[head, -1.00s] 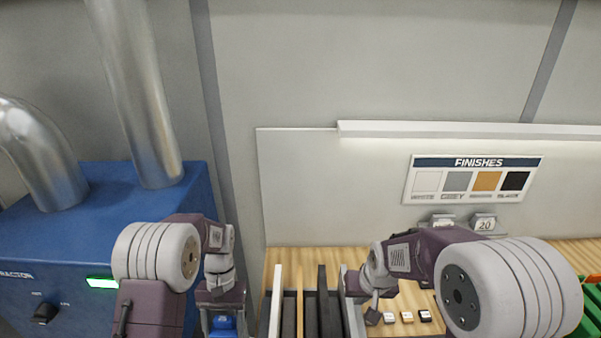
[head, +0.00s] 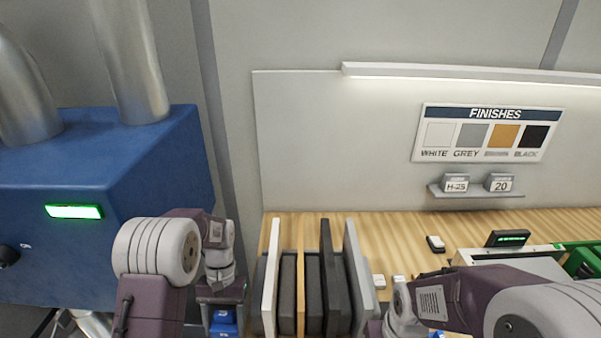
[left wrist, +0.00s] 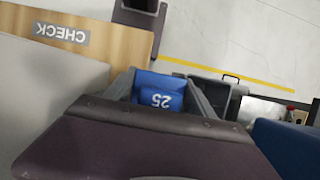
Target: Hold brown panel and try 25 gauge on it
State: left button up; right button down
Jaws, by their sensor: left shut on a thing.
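The blue gauge marked 25 (left wrist: 162,97) sits between the two fingers of my left gripper (left wrist: 163,100), which is shut on it. In the head view my left gripper (head: 222,312) is at the bottom, left of the panel rack, with the blue gauge (head: 223,324) low between its fingers. A thin tan-brown panel (head: 300,270) stands upright in the rack between the white panel (head: 270,280) and the black panel (head: 326,270). The gauge is apart from it. My right arm comes in from the lower right; its fingers are out of view.
A grey panel (head: 357,275) stands at the rack's right end. A blue extractor (head: 100,230) stands left. A CHECK label (left wrist: 60,34) is on the wooden bench.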

aim_at(225, 325)
pick_arm(q)
notch_tip(225, 325, up, 22)
jog(key=p, duration=2.2)
